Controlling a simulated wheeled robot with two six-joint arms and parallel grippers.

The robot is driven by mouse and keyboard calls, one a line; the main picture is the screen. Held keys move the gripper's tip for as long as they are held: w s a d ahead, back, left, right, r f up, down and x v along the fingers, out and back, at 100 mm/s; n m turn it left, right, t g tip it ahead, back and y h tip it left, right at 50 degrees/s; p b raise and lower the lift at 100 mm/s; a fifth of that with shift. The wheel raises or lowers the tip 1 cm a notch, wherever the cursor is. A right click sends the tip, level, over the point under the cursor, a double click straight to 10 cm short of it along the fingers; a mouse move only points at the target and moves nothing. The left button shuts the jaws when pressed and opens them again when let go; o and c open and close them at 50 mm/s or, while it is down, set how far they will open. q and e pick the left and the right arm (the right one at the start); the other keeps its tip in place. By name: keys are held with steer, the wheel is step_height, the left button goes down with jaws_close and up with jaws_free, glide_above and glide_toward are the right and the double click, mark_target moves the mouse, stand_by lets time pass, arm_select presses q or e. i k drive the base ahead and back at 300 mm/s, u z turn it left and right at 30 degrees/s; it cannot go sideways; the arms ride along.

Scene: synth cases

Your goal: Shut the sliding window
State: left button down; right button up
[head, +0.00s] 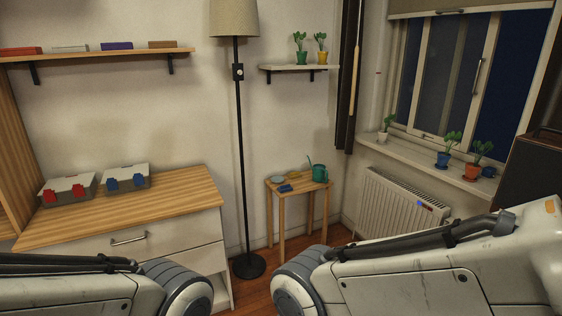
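The sliding window (487,75) is at the upper right, in a pale frame above a sill. A sash with a vertical bar handle (477,77) covers the left and middle part. To the right of its handle stile, a clearer dark blue area shows, which looks like an open gap. The right end of the window is partly hidden by a dark brown thing at the edge. My two arms come in along the bottom, well below and apart from the window. Neither gripper shows.
Potted plants stand on the windowsill (405,151), in white, blue and orange pots (472,172). A radiator (392,203) is below it. A small wooden table (297,187) with a green watering can (320,172), a floor lamp (240,150) and a drawer cabinet (170,205) stand to the left.

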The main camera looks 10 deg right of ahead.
mark_target(457, 52)
steer(key=z, duration=0.2)
steer(key=i, duration=2.1)
steer(key=z, duration=0.85)
steer(key=i, duration=2.35)
steer(key=z, duration=0.45)
